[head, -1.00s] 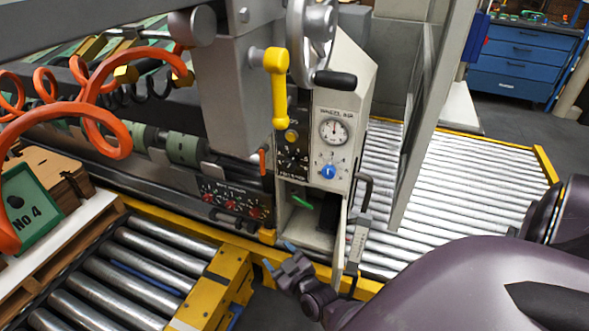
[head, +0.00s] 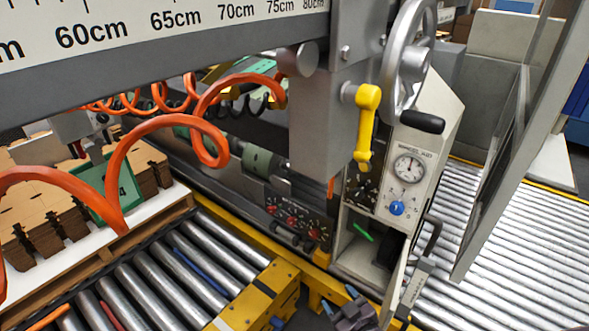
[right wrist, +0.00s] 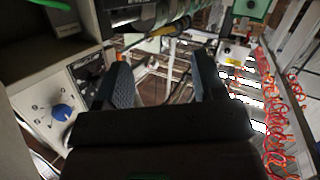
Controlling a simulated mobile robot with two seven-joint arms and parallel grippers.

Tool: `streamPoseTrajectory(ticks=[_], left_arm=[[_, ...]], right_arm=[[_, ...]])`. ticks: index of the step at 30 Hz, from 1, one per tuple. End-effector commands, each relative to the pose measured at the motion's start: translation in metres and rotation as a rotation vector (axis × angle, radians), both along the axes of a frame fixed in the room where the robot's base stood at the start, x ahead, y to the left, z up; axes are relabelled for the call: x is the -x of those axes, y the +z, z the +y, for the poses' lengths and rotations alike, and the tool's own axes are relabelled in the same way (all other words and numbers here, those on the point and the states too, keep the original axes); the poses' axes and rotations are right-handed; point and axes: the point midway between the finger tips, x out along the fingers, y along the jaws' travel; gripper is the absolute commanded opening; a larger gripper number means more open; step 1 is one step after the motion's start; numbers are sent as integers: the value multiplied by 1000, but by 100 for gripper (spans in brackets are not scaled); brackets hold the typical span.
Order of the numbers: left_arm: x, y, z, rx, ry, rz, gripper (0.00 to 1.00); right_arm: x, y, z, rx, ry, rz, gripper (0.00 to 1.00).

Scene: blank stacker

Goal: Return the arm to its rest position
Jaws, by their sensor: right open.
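My right gripper (head: 350,308) shows at the bottom of the head view, low and in front of the open compartment (head: 362,243) of the pale control cabinet. In the right wrist view its two dark fingers (right wrist: 165,85) stand apart with nothing between them. A green item (head: 363,231) is inside the compartment, clear of the fingers. The cabinet's blue knob (head: 397,208) and round gauge (head: 408,168) face me; the knob also shows at the left of the right wrist view (right wrist: 62,112). The left gripper is not in view.
The cabinet's open door (head: 398,290) stands right beside my right gripper. A yellow lever (head: 367,125) and a handwheel (head: 408,60) are above. Roller conveyors lie left (head: 185,262) and right (head: 500,240). Orange coiled hoses (head: 165,122) hang at left, near stacked brown blanks (head: 50,200).

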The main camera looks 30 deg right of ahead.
Motion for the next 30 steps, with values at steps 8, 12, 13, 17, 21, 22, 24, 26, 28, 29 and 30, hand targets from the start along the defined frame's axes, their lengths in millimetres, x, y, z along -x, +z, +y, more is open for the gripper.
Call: streamPoseTrajectory(ticks=[8,12,13,17,21,22,24,26,28,29,30], left_arm=[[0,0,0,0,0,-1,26],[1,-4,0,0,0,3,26],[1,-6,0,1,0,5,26],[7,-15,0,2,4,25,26],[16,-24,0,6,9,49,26],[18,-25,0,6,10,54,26],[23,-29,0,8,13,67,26],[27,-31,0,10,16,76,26],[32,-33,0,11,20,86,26],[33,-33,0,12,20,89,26],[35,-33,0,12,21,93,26]], right_arm=[[0,-2,0,-36,-6,14,63],[-2,1,7,-97,-1,61,63],[-2,4,10,-110,3,70,63],[12,18,20,-149,10,136,63],[45,30,27,-163,2,217,63],[52,32,28,-163,1,233,63],[71,37,29,-158,-5,266,63],[88,41,31,-149,-8,293,63],[106,45,32,-135,-8,314,63],[114,44,32,-133,-8,323,63],[122,44,32,-133,-9,333,63]])
